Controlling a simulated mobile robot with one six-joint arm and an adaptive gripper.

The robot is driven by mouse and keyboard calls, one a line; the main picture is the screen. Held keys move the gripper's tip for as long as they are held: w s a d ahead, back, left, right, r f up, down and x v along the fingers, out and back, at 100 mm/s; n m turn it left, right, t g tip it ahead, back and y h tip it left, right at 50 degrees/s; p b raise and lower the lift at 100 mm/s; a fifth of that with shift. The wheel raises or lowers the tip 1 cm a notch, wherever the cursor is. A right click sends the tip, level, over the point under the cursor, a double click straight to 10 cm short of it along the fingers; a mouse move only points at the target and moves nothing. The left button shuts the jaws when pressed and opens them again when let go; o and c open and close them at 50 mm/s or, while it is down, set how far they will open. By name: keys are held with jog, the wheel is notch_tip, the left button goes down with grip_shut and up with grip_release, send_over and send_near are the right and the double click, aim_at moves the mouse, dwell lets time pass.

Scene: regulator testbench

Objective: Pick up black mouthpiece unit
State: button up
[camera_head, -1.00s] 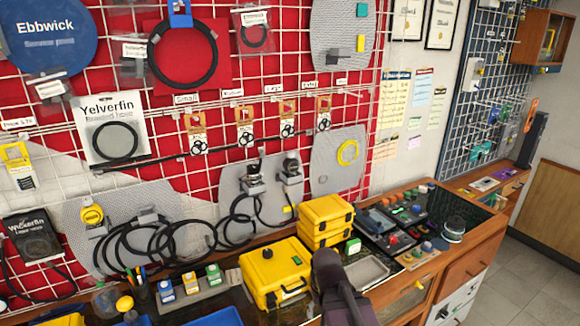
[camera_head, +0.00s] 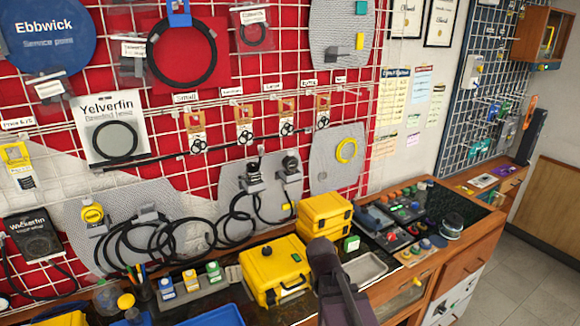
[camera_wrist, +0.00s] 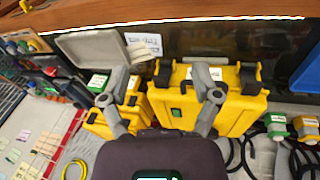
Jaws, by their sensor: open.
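Two black units that look like mouthpiece pieces hang in grey holders on the wall grid in the head view, a left one (camera_head: 253,172) and a right one (camera_head: 290,165), with black hoses below. I cannot tell which is the black mouthpiece unit. My gripper (camera_wrist: 160,97) is open in the wrist view, with nothing seen between its two grey fingers. The fingers appear in front of the yellow cases. In the head view my dark arm rises in front of the bench, below and right of the hanging units; its fingers cannot be made out there.
A large yellow case (camera_head: 270,268) and stacked smaller yellow cases (camera_head: 325,213) stand on the bench near my arm. A grey tray (camera_head: 365,268) lies to their right. Small coloured blocks (camera_head: 190,281) stand left. Hoses (camera_head: 160,240) loop along the wall.

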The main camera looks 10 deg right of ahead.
jog(key=w+d+r+n+t+h+p, duration=0.2)
jog(key=w+d+r+n+t+h, duration=0.25)
jog(key=w+r+n, duration=0.5)
jog(key=n+t+y+p, duration=0.5)
jog(key=n+t, duration=0.6)
jog(key=n, duration=1.2)
send_near(290, 152)
jog(key=s, duration=0.2)
jog(key=shift+s+a+m, duration=0.15)
jog(key=shift+a+m, duration=0.05)
jog(key=shift+m, duration=0.05)
jog(key=shift+w+d, duration=0.15)
jog(key=shift+w, duration=1.25)
jog(key=shift+w+d, duration=0.15)
jog(key=shift+w, duration=1.3)
jog(key=shift+w+d, duration=0.2)
jog(key=shift+w, duration=1.2)
jog(key=shift+w, duration=0.1)
